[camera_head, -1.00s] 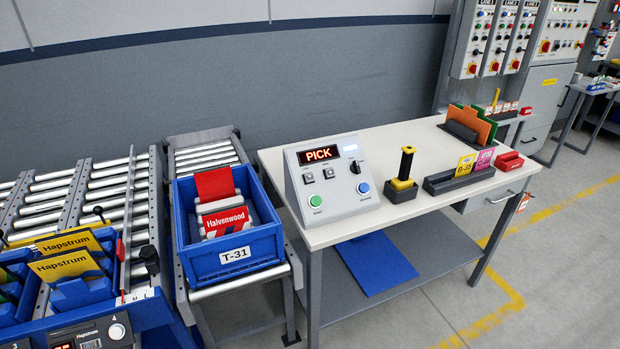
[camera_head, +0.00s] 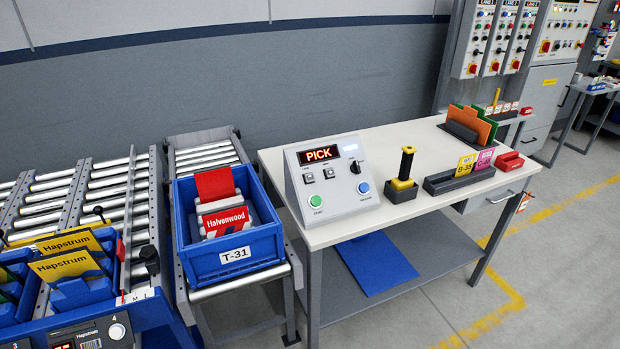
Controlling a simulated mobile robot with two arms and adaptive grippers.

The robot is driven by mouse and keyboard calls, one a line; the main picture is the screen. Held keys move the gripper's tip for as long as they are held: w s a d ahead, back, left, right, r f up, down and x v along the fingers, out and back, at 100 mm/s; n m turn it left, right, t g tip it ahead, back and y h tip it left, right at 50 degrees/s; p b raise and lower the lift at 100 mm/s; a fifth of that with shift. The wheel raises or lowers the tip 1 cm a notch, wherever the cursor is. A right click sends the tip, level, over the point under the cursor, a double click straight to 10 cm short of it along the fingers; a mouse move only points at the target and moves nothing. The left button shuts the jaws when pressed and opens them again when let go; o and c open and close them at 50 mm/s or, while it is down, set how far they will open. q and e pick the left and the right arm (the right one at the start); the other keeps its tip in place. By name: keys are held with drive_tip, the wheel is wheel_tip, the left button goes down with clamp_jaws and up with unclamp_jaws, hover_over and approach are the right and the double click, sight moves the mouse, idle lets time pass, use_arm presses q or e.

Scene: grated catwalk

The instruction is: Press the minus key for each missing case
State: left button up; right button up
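A grey control box (camera_head: 332,180) stands on the table and its red display (camera_head: 321,154) reads PICK. It has two small square keys, a black selector knob (camera_head: 355,166), a green button (camera_head: 315,201) and a blue button (camera_head: 363,188). The markings by the keys are too small to read. A blue tote (camera_head: 209,263) labelled T-31 holds a red-and-white Halvenwood case (camera_head: 228,222) and a red piece behind it. At the lower left, yellow Hapstrum cases (camera_head: 68,266) sit in blue bins above a small panel (camera_head: 90,338) with a round white button and a partly cut-off display. Neither gripper shows.
The table (camera_head: 290,157) also carries a yellow-and-black hand tool (camera_head: 404,170) in a holder, a dark card tray (camera_head: 459,178), a file rack (camera_head: 463,130) and a red block (camera_head: 509,161). Roller conveyors (camera_head: 205,155) run at the left. Open floor lies at the right.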

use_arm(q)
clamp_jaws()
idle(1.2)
